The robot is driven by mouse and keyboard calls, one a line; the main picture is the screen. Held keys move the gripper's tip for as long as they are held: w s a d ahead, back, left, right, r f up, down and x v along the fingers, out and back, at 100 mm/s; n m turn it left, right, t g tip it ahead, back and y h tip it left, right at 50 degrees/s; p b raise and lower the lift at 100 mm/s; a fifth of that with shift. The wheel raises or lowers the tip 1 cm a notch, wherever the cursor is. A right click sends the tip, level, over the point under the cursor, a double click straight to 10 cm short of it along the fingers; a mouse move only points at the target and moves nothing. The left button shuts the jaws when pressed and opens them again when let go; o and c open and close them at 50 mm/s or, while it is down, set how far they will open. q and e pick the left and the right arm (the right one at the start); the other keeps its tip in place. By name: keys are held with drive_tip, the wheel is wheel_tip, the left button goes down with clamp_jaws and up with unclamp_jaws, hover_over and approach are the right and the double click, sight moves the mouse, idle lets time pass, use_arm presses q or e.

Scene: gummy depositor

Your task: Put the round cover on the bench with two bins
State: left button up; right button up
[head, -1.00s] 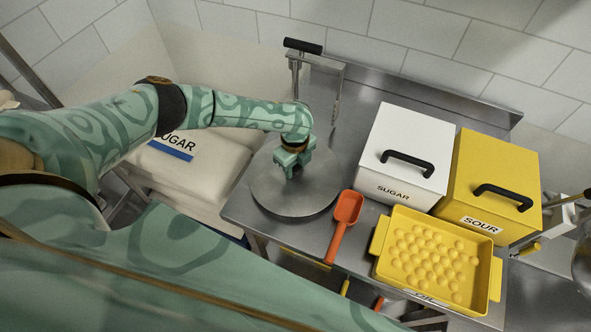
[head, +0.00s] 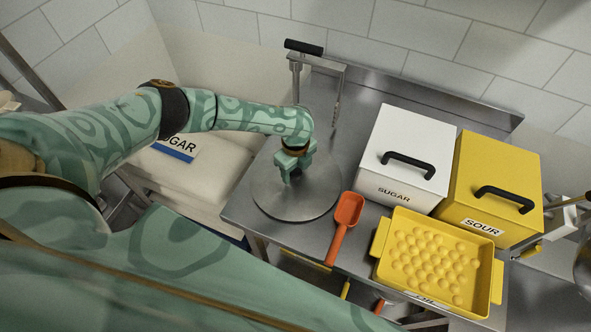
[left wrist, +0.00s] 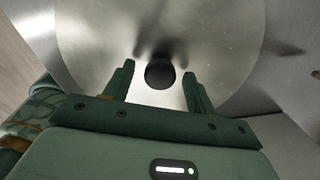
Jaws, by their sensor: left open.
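The round cover (head: 265,200) is a flat grey metal disc lying on the steel bench (head: 365,95), near its left edge. My left gripper (head: 287,178) is above the middle of the cover, pointing down. In the left wrist view, its two fingers (left wrist: 158,75) are apart, with the cover's dark round knob (left wrist: 159,74) between their tips and a gap on each side. The two bins stand on the bench to the right: a white SUGAR bin (head: 400,135) and a yellow SOUR bin (head: 500,160), both with black handles. My right gripper is not in view.
An orange scoop (head: 347,213) lies just right of the cover. A yellow tray (head: 385,270) of round yellow pieces is in front of the bins. A metal stand with a black grip (head: 303,47) rises behind the cover. White sacks (head: 215,165) are left of the bench.

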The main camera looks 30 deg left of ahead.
sight(296, 172)
use_arm(q)
wheel_tip(296, 172, up, 11)
drive_tip(key=p, duration=0.2)
